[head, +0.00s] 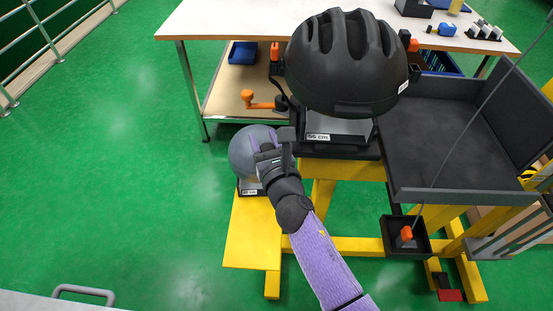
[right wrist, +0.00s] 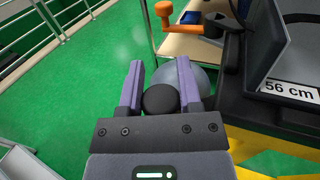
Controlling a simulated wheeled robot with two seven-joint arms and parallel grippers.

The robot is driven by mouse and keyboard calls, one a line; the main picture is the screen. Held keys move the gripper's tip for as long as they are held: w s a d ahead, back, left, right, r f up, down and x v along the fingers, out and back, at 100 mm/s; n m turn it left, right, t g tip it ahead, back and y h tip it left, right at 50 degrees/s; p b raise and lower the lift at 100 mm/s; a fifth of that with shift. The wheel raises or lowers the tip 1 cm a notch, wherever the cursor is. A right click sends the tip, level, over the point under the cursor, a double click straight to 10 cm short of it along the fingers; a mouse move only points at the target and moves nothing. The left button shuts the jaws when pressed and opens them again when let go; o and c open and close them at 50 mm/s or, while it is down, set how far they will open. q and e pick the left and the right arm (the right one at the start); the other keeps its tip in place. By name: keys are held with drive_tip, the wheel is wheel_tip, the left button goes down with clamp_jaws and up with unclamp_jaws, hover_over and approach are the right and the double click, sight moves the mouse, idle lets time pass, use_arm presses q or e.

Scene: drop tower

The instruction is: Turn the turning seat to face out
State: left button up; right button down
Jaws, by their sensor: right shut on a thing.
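A black vented helmet (head: 347,60) sits upright on a grey seat labelled "56 cm" (head: 350,127), on top of the yellow-framed tower. The seat's label (right wrist: 289,90) also shows at the right of the right wrist view. My right gripper (head: 262,140) is just left of the seat. In the right wrist view its purple fingers (right wrist: 160,85) are shut on a round black knob (right wrist: 160,99). How the knob joins the seat is hidden. My left gripper is not in view.
A grey ball-like form (head: 245,155) stands close behind my right gripper on a yellow stand (head: 248,230). An orange-handled crank (head: 256,102) is behind it. A dark tray (head: 450,130) is right of the seat. A white-topped table (head: 240,22) stands behind. Green floor at left is clear.

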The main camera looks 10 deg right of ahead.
drive_tip(key=c, duration=0.7)
unclamp_jaws()
drive_tip(key=o, duration=0.4)
drive_tip(key=shift+w, duration=0.15)
use_arm(q)
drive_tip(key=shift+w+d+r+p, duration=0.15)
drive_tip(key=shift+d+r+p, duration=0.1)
drive_tip(key=shift+p, duration=0.1)
use_arm(e)
drive_tip(key=s, duration=0.6)
drive_tip(key=s+d, duration=0.1)
drive_tip(key=s, duration=0.3)
drive_tip(key=shift+a, duration=0.1)
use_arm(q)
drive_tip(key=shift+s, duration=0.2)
